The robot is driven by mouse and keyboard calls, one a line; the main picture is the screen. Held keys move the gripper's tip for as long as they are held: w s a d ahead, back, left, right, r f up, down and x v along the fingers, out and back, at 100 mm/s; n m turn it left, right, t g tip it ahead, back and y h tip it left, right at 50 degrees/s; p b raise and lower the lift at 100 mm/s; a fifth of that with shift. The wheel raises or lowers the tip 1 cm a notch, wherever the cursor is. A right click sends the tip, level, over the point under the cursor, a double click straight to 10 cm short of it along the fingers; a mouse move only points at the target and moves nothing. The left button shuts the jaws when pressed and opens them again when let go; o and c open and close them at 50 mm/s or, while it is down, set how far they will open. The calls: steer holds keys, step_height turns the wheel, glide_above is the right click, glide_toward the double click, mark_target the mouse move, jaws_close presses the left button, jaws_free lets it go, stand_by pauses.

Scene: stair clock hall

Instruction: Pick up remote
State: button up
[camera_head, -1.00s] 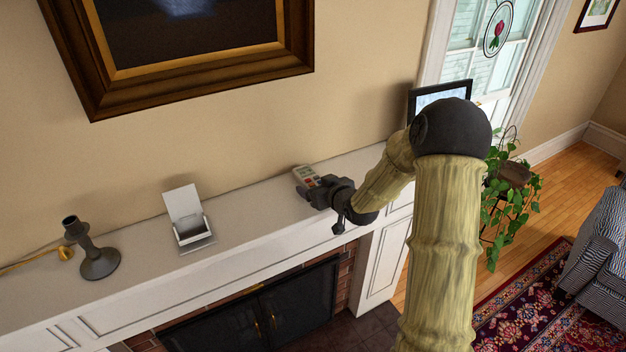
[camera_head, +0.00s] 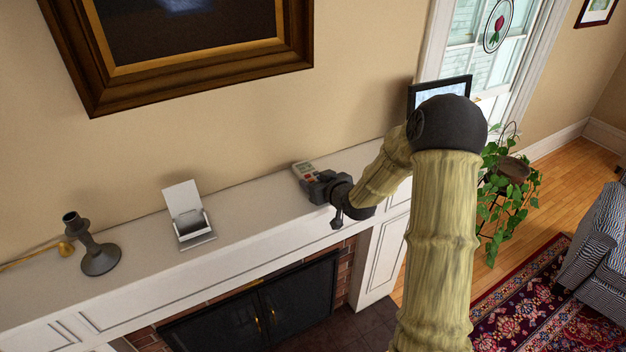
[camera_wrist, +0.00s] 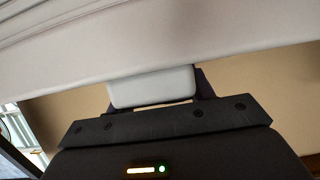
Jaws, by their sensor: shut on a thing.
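The remote (camera_head: 303,170) is light grey with coloured buttons, at the mantel's right part close to the wall. My gripper (camera_head: 316,184) is at its near end and shut on it. In the wrist view, the pale end of the remote (camera_wrist: 152,88) sticks out between the dark fingers of my gripper (camera_wrist: 152,103). The gripper covers part of the remote in the head view. I cannot tell whether the remote touches the mantel or is just above it.
The white mantel (camera_head: 250,208) holds an open white box (camera_head: 190,228) and a dark candlestick (camera_head: 98,258) to the left. A framed screen (camera_head: 425,95) stands behind my arm. A large framed picture (camera_head: 190,62) hangs above. A plant (camera_head: 500,190) is at right.

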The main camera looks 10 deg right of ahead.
steer(key=shift+r, duration=0.1)
step_height(320, 180, up, 10)
steer(key=shift+b, duration=0.85)
